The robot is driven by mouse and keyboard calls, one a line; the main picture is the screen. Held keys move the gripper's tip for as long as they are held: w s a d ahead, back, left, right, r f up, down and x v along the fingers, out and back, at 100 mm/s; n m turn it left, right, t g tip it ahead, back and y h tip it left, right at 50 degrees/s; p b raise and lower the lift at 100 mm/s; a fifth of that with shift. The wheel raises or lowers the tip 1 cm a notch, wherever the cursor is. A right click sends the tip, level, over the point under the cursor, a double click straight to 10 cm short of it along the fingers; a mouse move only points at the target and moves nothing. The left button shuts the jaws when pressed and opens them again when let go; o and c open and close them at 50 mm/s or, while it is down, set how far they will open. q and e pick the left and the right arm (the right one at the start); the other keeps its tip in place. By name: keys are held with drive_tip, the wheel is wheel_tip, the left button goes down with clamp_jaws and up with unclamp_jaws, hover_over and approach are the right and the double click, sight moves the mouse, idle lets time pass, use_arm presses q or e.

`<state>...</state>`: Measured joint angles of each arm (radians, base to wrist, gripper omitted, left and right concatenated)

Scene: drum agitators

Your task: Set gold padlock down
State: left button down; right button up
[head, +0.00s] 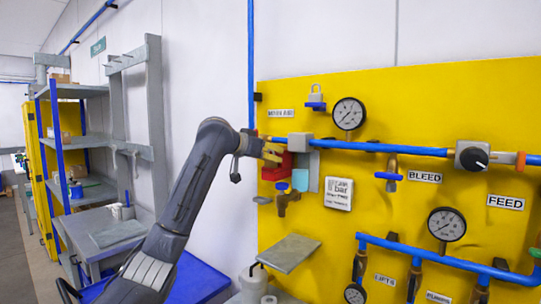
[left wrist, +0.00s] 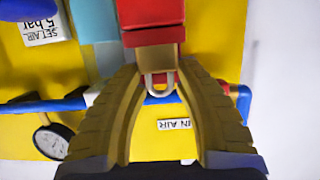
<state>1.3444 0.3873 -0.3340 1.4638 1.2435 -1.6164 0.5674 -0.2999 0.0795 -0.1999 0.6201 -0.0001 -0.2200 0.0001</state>
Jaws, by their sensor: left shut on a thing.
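My left gripper (head: 272,152) reaches the left part of the yellow panel (head: 400,120). In the head view, red shows (head: 283,168) just below the fingers. My right gripper is out of view.
A blue pipe (head: 400,149) with valves crosses the panel right of the gripper. A gauge (head: 349,113) and a white set-air sign (head: 339,193) are close by. A grey shelf (head: 288,253) juts out below. Grey racks (head: 90,145) stand at left.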

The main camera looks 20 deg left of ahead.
use_arm(q)
drive_tip(key=c, duration=0.9)
unclamp_jaws()
drive_tip(key=shift+c, duration=0.2)
drive_tip(key=shift+r, duration=0.1)
drive_tip(key=v, duration=1.2)
drive_tip(key=shift+w, duration=0.1)
